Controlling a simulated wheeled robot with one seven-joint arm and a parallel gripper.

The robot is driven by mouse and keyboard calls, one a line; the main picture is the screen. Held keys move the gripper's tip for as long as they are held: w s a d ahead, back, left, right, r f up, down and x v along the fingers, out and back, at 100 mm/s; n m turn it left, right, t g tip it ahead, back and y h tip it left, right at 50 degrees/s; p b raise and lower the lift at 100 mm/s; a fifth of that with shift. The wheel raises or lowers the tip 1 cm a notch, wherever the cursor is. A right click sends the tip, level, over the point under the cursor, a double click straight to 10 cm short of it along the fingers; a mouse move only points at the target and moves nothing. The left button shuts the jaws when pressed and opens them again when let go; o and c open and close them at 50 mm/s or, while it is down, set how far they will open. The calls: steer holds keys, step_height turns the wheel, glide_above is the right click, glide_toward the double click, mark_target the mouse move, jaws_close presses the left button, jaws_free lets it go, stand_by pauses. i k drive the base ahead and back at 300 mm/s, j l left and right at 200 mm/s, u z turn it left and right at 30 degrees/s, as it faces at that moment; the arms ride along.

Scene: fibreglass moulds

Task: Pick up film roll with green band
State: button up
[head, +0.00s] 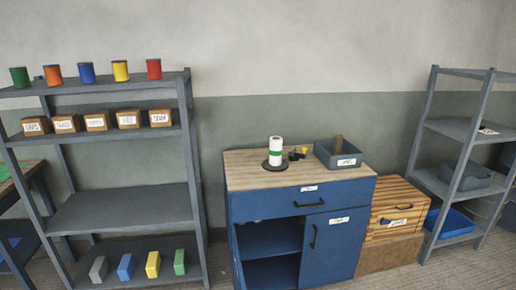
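The film roll with a green band (276,145) is a white cylinder standing upright on the wooden top of the blue cabinet (240,168). My gripper is not in view.
On the cabinet top, small black and yellow items (297,153) lie right of the roll, and a grey bin (325,158) holds a brown object (337,144). A loaded shelf (120,205) stands left, another shelf (425,110) right. Wooden crates (398,205) stand beside the cabinet.

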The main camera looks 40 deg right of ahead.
mark_target(275, 149)
steer(key=l+u, duration=0.25)
steer(key=l, duration=0.2)
steer(key=k+l+u, duration=0.1)
steer(key=l+u, duration=0.15)
steer(key=l, duration=0.2)
steer(key=k+l+u, duration=0.1)
steer(key=l+u, duration=0.15)
steer(key=l, duration=0.15)
steer(key=k+l+u, duration=0.25)
steer(key=l, duration=0.15)
steer(key=k+l+u, duration=0.1)
steer(key=l+u, duration=0.15)
steer(key=l, duration=0.15)
steer(key=i+l+u, duration=0.1)
steer(key=l+u, duration=0.4)
steer(key=l, duration=0.35)
steer(key=k+l+u, duration=0.1)
steer(key=l+u, duration=0.35)
steer(key=l, duration=0.4)
